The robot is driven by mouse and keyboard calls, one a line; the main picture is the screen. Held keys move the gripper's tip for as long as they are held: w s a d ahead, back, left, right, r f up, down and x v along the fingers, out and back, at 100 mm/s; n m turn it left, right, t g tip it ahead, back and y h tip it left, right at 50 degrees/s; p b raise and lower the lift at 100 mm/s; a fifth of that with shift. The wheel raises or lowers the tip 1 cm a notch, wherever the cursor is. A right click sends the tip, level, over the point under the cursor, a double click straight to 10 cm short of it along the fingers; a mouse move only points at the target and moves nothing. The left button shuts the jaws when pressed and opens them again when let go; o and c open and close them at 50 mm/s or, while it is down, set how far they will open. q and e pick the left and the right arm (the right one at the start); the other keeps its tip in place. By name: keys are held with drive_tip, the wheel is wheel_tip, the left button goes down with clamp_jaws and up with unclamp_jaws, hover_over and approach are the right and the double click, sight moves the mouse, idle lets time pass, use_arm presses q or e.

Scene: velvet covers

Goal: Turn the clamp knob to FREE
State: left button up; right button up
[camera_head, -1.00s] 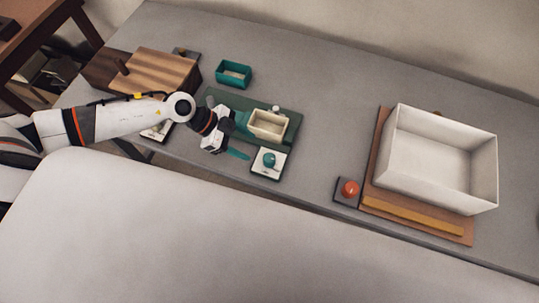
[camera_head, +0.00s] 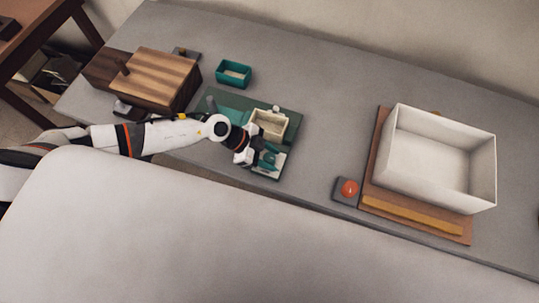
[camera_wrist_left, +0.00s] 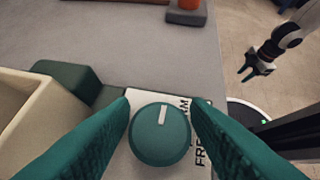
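The round teal clamp knob (camera_wrist_left: 160,140) sits on a white plate (camera_wrist_left: 150,96) and fills the lower middle of the left wrist view. Its white pointer line points up and very slightly right. Partly covered lettering runs sideways on the plate's right, with "FRE" legible low down. My left gripper (camera_wrist_left: 160,104) has its teal fingers on both sides of the knob, spread about the knob's width; contact is unclear. In the head view my left gripper (camera_head: 260,157) is over the knob plate. My right gripper (camera_wrist_left: 257,68) shows far off in the wrist view, its fingers apart.
A cream box (camera_head: 268,124) stands on the green base (camera_head: 294,122) close beside the knob. A teal tray (camera_head: 233,73) and a wooden box (camera_head: 158,78) are farther left. A red button (camera_head: 349,188) and large white bin (camera_head: 440,150) are right. The table between is clear.

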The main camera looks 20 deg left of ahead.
use_arm(q)
drive_tip(key=c, duration=0.7)
drive_tip(key=shift+o, duration=0.2)
drive_tip(key=m+g, duration=0.3)
drive_tip(key=shift+w+m+b, duration=0.1)
drive_tip(key=shift+m+b, duration=0.25)
drive_tip(key=shift+m, duration=0.05)
drive_tip(key=m+g+b, duration=0.1)
drive_tip(key=m+g, duration=0.1)
drive_tip(key=m, duration=0.1)
drive_tip(key=shift+m+g+y, duration=0.3)
drive_tip(key=shift+m+y, duration=0.1)
drive_tip(key=m+g+y+b, duration=0.1)
drive_tip(key=m+b, duration=0.1)
drive_tip(key=m+g+y+b, duration=0.2)
drive_tip(key=m, duration=0.1)
drive_tip(key=shift+f, duration=0.15)
drive_tip(key=m+g+y+b, duration=0.1)
drive_tip(key=m+y+b, duration=0.1)
drive_tip(key=m, duration=0.1)
drive_tip(key=shift+b, duration=0.4)
drive_tip(key=shift+m+g+y+b, duration=0.3)
drive_tip(key=shift+m+y+b, duration=0.45)
drive_tip(key=shift+m, duration=0.45)
drive_tip(key=shift+r, duration=0.2)
